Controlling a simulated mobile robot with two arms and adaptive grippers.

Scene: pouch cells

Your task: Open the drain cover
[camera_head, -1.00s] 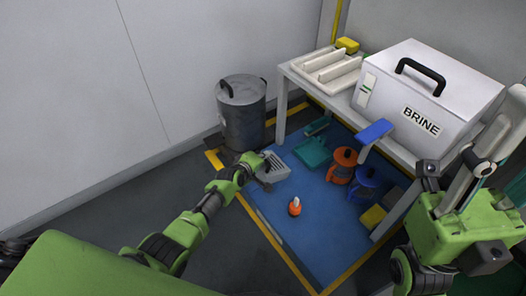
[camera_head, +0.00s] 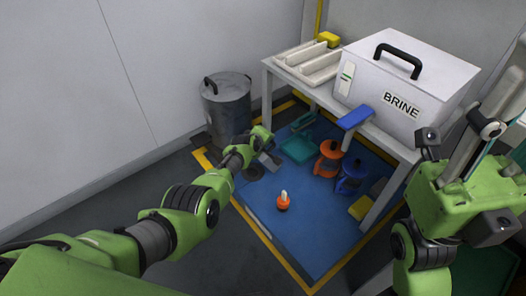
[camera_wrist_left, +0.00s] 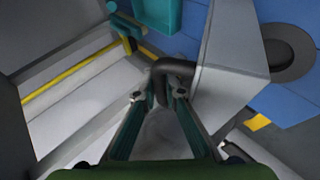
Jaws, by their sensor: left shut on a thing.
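The drain cover (camera_head: 269,160) is a grey plate near the back left corner of the blue floor area. In the left wrist view the cover (camera_wrist_left: 238,50) stands tilted, with a dark bent handle (camera_wrist_left: 176,68) on its side. My left gripper (camera_head: 264,146) is shut on this handle; its two fingertips (camera_wrist_left: 158,94) also show in the wrist view. A dark round drain opening (camera_head: 254,172) lies beside the cover, and it also shows in the wrist view (camera_wrist_left: 288,52). My right arm (camera_head: 462,205) is folded at the right; its fingers are not clear.
A grey bin (camera_head: 226,106) stands behind my left gripper. A white table (camera_head: 283,75) bears a BRINE box (camera_head: 405,85). An orange canister (camera_head: 328,160), a blue canister (camera_head: 351,178) and a teal dustpan (camera_head: 298,149) stand under it. An orange-based object (camera_head: 283,203) stands in front.

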